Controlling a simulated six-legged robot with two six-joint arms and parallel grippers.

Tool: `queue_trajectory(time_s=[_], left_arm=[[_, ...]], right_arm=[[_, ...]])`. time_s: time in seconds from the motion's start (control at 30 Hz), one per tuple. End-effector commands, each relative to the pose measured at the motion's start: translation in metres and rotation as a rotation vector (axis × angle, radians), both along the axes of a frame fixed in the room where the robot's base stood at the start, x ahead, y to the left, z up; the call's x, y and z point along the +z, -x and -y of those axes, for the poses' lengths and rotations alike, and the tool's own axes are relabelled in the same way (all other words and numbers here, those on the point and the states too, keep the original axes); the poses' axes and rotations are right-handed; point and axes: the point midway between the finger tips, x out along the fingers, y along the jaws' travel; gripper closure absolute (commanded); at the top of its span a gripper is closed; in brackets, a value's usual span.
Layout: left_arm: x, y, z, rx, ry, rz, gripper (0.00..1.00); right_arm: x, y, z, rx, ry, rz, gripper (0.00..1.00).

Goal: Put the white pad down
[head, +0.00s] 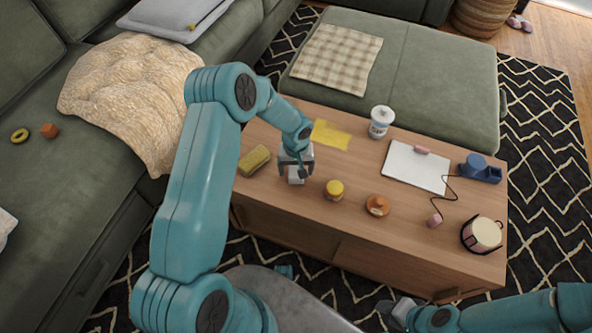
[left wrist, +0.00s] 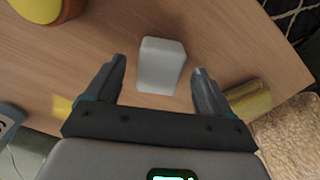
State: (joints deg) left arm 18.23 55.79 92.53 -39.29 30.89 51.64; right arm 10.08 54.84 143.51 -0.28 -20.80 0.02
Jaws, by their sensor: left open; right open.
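The white pad (head: 296,175), a small pale block, is on the wooden coffee table (head: 300,208) under my left gripper (head: 296,168). In the left wrist view the white pad (left wrist: 162,66) lies between the two spread fingertips of my left gripper (left wrist: 160,70), with gaps on both sides. The gripper is open and does not hold it. My right gripper (head: 392,314) is open and empty, low in the head view in front of the table; its fingers are partly hard to make out.
On the table, a yellow-green block (head: 254,160) lies left of the pad, a yellow-lidded jar (head: 334,190) and an orange-brown round object (head: 378,205) to the right. A yellow sheet (head: 331,134), white canister (head: 381,121), white board (head: 407,168), blue object (head: 480,168) and caged candle (head: 483,234) stand farther off.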

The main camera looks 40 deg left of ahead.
Motion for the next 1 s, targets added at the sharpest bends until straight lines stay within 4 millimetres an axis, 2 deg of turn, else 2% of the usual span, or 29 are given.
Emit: queue_trajectory(time_s=[0.03,0.1,0.3,0.47,0.57,0.67,0.7,0.8,0.9,1.0], left_arm=[[0.016,-0.001,0.0,0.0,-0.001,0.003,0.18],[0.034,-0.001,0.0,0.0,-0.001,0.004,0.18],[0.076,0.0,0.0,0.0,0.0,0.002,0.18],[0.094,0.001,0.001,0.001,0.001,-0.001,0.18],[0.091,0.007,0.011,-0.025,0.026,-0.003,0.18],[0.065,0.033,0.057,-0.124,0.133,0.0,0.18],[0.051,0.051,0.083,-0.177,0.192,0.009,0.18],[0.027,0.105,0.141,-0.289,0.312,0.047,0.18],[0.017,0.156,0.173,-0.362,0.354,0.081,0.18],[0.015,0.191,0.184,-0.414,0.348,0.1,0.18]], right_arm=[[0.005,0.0,0.0,0.0,0.0,0.0,0.57],[0.008,0.0,0.0,0.0,0.0,0.0,0.57],[0.014,0.0,0.0,0.0,0.0,0.0,0.57],[0.016,0.0,0.0,0.0,0.0,0.0,0.57],[0.017,0.0,0.0,0.0,0.0,0.0,0.57],[0.016,0.0,0.0,0.0,0.0,0.0,0.57],[0.016,0.0,0.0,0.0,0.0,0.0,0.57],[0.016,0.0,0.0,0.0,0.0,0.0,0.57],[0.017,0.0,0.0,0.0,0.0,0.0,0.57],[0.017,0.0,0.0,0.0,0.0,0.0,0.57]])
